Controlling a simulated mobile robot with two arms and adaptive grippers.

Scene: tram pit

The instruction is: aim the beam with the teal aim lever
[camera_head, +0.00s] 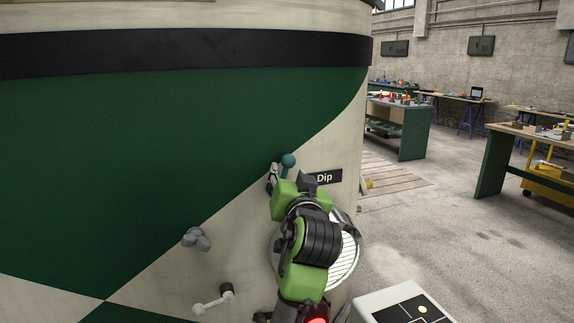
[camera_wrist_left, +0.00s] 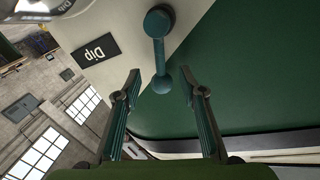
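The teal aim lever (camera_head: 288,160) sits on the tram's front beside the black "Dip" label; in the head view mainly its round knob shows. In the left wrist view the lever (camera_wrist_left: 159,50) shows whole, with a round pivot at the top and a ball knob below. My left gripper (camera_wrist_left: 160,76) is open, with one finger on each side of the lever's knob end and visible gaps to both. In the head view my left gripper (camera_head: 280,176) is at the lever, its fingers partly hidden by its own body. My right gripper is not in view.
The headlamp (camera_head: 346,262) is partly behind my left arm. A grey wing knob (camera_head: 197,238) and a small crank handle (camera_head: 213,298) stick out of the tram front (camera_head: 150,130) to the left. A white panel box (camera_head: 405,304) stands at the bottom. Workbenches stand far right beyond open floor.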

